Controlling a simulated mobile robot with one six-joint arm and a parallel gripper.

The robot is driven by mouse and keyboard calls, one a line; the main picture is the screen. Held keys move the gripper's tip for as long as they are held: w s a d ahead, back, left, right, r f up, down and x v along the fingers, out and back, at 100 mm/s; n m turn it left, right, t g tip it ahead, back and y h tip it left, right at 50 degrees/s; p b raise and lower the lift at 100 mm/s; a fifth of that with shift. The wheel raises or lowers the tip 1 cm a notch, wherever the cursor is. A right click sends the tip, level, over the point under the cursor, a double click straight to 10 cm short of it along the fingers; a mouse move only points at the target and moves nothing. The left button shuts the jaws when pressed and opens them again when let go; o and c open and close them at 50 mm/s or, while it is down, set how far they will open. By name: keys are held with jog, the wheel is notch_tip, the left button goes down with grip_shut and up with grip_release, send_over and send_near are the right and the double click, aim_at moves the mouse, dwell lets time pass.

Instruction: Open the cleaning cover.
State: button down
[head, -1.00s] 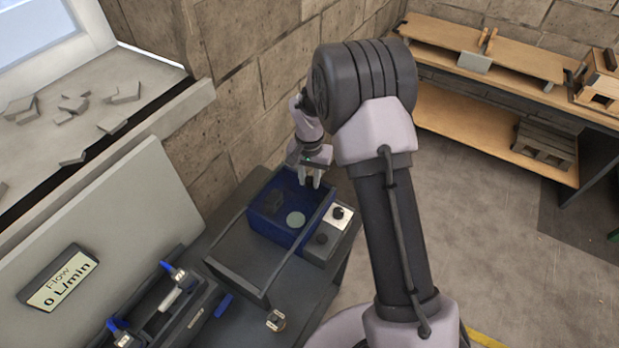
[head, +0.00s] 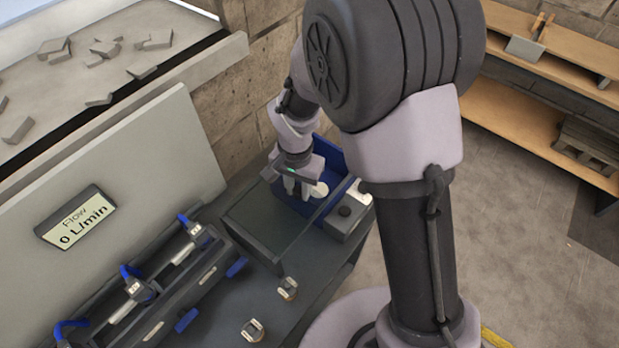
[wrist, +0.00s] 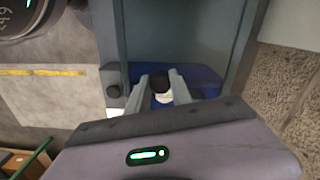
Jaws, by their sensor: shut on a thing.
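The unit on the bench has a blue section (head: 327,153) at its back and a dark grey framed box (head: 262,222) in front of it. I cannot tell for certain which part is the cleaning cover. My gripper (head: 298,193) points down over the unit, by the blue section. A pale round disc (head: 319,189) shows just right of the fingers. In the wrist view, my gripper (wrist: 162,88) is shut on a small dark-topped piece (wrist: 161,84) with a pale lower part, in front of blue surfaces. The fingers partly hide what they hold.
A grey control box (head: 346,208) with a dark knob stands right of the unit. Left are blue-handled fittings (head: 190,240) and a flow display (head: 75,217) reading 0 L/min. Two small metal pieces (head: 287,288) lie on the bench. A brick wall is close behind.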

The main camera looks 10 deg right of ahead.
jog(key=shift+s+a, duration=0.25)
jog(key=shift+s, duration=0.05)
jog(key=c, duration=1.1)
grip_release()
jog(key=shift+c, duration=0.2)
jog(key=shift+r, duration=0.15)
notch_tip(320, 180, up, 17)
jog(key=p, duration=0.4)
jog(key=shift+p, duration=0.35)
